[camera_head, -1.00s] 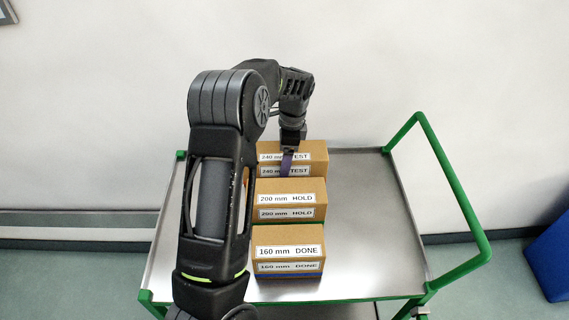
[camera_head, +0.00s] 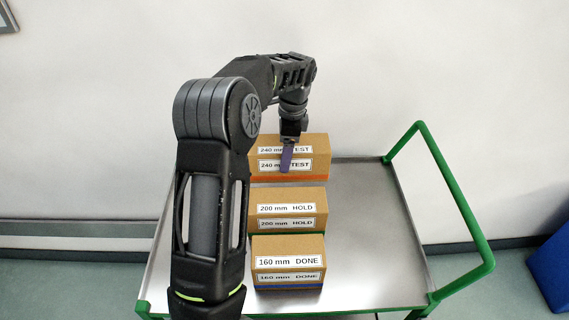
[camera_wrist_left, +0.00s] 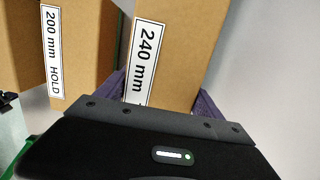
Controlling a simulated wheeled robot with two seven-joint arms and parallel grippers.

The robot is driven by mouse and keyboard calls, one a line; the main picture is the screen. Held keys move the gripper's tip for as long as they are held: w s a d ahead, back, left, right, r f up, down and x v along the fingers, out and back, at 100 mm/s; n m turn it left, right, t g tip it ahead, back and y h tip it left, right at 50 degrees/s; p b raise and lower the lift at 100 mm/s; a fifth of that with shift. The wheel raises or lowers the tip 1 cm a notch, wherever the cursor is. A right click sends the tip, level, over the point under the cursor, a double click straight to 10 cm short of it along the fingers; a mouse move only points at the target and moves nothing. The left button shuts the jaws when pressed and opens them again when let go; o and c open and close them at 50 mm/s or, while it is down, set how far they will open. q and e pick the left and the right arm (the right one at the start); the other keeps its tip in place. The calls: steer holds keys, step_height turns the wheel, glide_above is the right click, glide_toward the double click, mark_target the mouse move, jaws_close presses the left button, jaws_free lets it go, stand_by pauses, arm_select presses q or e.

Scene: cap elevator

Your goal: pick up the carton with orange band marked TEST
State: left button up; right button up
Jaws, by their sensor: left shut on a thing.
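The TEST carton (camera_head: 315,165) is brown, labelled "240 mm TEST", with an orange band along its bottom edge. It is the farthest of three cartons and appears raised above the cart top. My left gripper (camera_head: 286,158) is shut on it from above, one purple finger showing on its near face. In the left wrist view the TEST carton (camera_wrist_left: 180,50) sits between the two purple fingers of my left gripper (camera_wrist_left: 160,100). My right gripper is not in view.
The HOLD carton (camera_head: 288,207) and the DONE carton (camera_head: 288,262) stand in a row nearer to me on the metal cart (camera_head: 375,240). The cart has a green handle (camera_head: 455,200) at right. Its right half is clear. A white wall rises behind.

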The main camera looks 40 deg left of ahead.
arm_select(q)
step_height(320, 180, up, 4)
steer(key=shift+r, duration=0.1)
steer(key=shift+r, duration=0.1)
stand_by(0.7)
